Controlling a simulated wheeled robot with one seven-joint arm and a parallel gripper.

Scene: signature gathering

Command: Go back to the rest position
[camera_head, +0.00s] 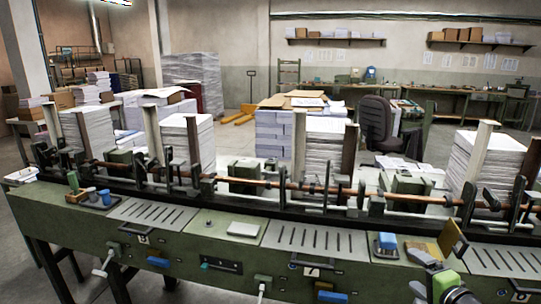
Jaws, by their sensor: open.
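A part of my arm (447,284) shows at the lower right, at the front edge of a long green machine bench (190,250). My gripper (421,254) seems to be the small grey and dark end at its upper left, open, in front of the bench top. I see nothing held in it. Its fingertips are small and hard to make out.
A blue block (386,242) and a tilted tan plate (453,237) are close to my gripper. A white pad (243,230) lies mid-bench. Tall paper stacks (187,142) stand behind the copper-coloured shaft (250,183). Handles (105,264) stick out in front. Open floor lies beyond.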

